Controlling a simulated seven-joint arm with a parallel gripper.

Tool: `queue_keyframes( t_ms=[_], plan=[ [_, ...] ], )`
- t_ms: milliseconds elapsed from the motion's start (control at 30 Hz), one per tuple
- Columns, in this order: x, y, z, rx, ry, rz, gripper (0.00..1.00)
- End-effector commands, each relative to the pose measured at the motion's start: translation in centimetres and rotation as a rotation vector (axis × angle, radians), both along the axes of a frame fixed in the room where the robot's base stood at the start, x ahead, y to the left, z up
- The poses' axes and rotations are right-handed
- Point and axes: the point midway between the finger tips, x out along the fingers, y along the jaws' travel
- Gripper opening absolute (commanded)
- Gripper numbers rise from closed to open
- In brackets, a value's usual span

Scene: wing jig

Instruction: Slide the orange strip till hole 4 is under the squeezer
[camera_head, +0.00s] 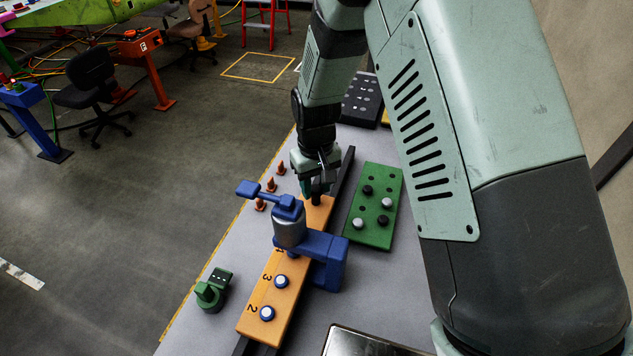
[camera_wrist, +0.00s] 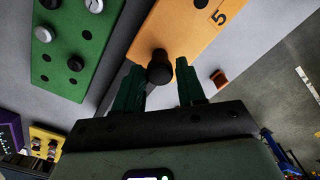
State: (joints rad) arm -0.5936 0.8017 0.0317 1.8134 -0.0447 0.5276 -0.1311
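The orange strip (camera_head: 262,308) lies along a dark rail, with blue-and-white pieces in the holes marked 2 and 3. The blue squeezer (camera_head: 322,262) stands over it with its silver cylinder (camera_head: 288,231). The mark 4 shows beside the cylinder's near side; its hole is mostly hidden. The wrist view shows the strip's far end (camera_wrist: 176,32), with the mark 5 and a dark hole. A black knob (camera_wrist: 160,68) stands on that end. My gripper (camera_wrist: 161,80) is at the knob, one finger on each side, with a small gap showing at the right finger.
A green plate (camera_head: 375,205) with black and white pegs lies right of the rail. Several small orange cones (camera_head: 270,184) and a green device (camera_head: 212,290) stand to the left. A metal tray (camera_head: 365,342) is at the near edge.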

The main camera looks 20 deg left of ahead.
Motion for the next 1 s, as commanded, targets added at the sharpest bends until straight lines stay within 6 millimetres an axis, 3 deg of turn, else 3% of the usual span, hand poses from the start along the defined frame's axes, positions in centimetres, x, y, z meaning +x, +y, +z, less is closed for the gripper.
queue_keyframes(
  t_ms=[100, 467, 1000],
  plan=[
    [0.0, 0.0, 0.0, 0.0, 0.0, 0.0, 0.57],
    [0.1, 0.0, 0.6, 0.001, -0.001, 0.0, 0.57],
    [0.1, 0.0, 9.9, 0.001, -0.003, 0.0, 0.57]
  ],
)
